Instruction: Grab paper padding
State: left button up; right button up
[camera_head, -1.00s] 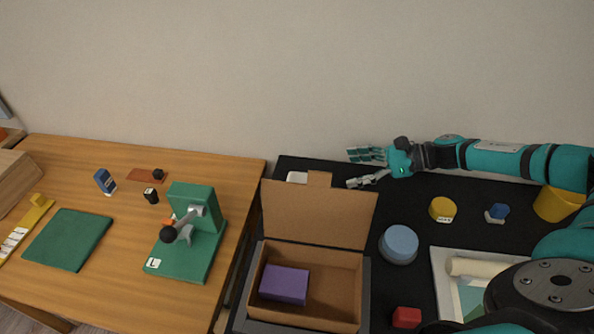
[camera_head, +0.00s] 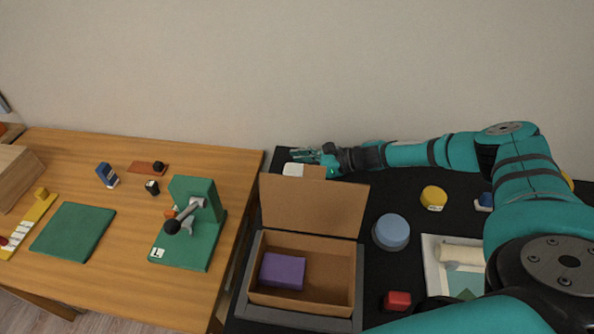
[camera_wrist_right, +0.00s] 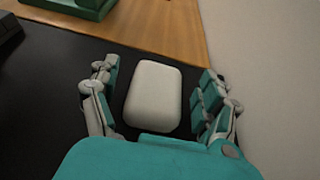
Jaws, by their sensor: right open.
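The paper padding looks to be the white rounded block (camera_wrist_right: 154,95) on the black table in the right wrist view. In the head view a small part of it (camera_head: 293,169) shows behind the raised flap of the cardboard box. My right gripper (camera_wrist_right: 158,92) is open, with its fingers on either side of the white block. In the head view the right gripper (camera_head: 310,157) is at the back edge of the black table, above the block. My left gripper is not in view.
The open cardboard box (camera_head: 357,285) holds a purple block (camera_head: 283,271). Right of it are a blue cylinder (camera_head: 391,232), a red block (camera_head: 397,300), a yellow round piece (camera_head: 433,198) and a white tray (camera_head: 431,262). A wooden table (camera_head: 125,250) stands left, carrying a green press (camera_head: 195,235).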

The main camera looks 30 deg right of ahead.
jog(key=shift+w+a+f, duration=0.2)
jog(key=shift+w+a, duration=0.15)
jog(key=shift+a, duration=0.15)
jog(key=shift+d, duration=0.1)
jog(key=c, duration=1.1)
